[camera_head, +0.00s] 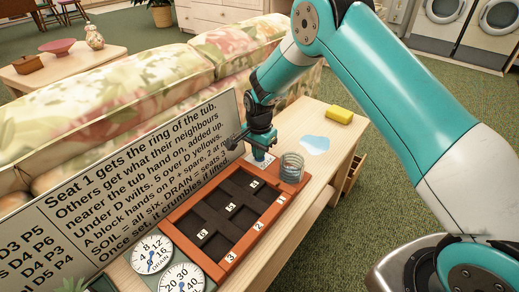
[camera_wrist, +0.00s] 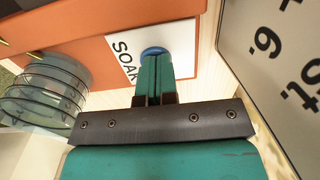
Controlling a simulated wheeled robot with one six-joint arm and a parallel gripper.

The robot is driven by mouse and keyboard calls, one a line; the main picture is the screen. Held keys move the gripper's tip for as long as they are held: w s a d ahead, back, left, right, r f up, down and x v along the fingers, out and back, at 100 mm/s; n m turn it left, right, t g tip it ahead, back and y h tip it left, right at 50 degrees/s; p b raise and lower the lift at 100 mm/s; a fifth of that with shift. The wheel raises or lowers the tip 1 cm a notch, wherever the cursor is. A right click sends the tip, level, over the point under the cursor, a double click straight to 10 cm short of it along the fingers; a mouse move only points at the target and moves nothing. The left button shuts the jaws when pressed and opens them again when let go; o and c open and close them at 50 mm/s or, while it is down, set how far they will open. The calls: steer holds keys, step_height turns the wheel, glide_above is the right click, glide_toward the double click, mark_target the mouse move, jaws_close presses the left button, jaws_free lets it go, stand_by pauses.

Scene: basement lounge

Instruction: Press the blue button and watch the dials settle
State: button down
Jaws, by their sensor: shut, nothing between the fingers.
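The blue button (camera_wrist: 153,51) sits on a white plate marked SOAK (camera_wrist: 125,57) in the wrist view. My gripper (camera_wrist: 153,58) is shut and empty, its teal fingertips at the button's near edge. I cannot tell whether they touch it. In the head view my gripper (camera_head: 260,154) points down at the far end of the orange tray (camera_head: 187,212) and hides the button. Two white round dials, the left dial (camera_head: 152,254) and the right dial (camera_head: 181,281), lie at the tray's near end. Their exact readings are too small to tell.
A clear ringed jar (camera_head: 291,168) stands close right of my gripper. A text board (camera_head: 130,185) leans behind the tray, against the flowered sofa (camera_head: 130,95). A pale blue patch (camera_head: 315,144) and yellow block (camera_head: 339,114) lie on the table's far end.

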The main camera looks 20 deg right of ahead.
steer(key=shift+s+f, duration=0.25)
steer(key=shift+f, duration=0.2)
step_height(320, 180, up, 15)
steer(key=p, duration=0.5)
steer(key=shift+w, duration=0.25)
steer(key=shift+f, duration=0.1)
steer(key=s+a+r+n+y, duration=0.1)
steer(key=s+a+r+n, duration=0.1)
steer(key=s+r+n, duration=0.45)
steer(key=s+a+r+n+y, duration=0.1)
steer(key=s+a+r+n, duration=0.15)
steer(key=s+r, duration=0.6)
steer(key=s+r+n+y, duration=0.25)
steer(key=s+n, duration=0.75)
steer(key=s, duration=1)
step_height(320, 180, up, 18)
steer(key=p, duration=1.7)
steer(key=shift+w+m, duration=0.3)
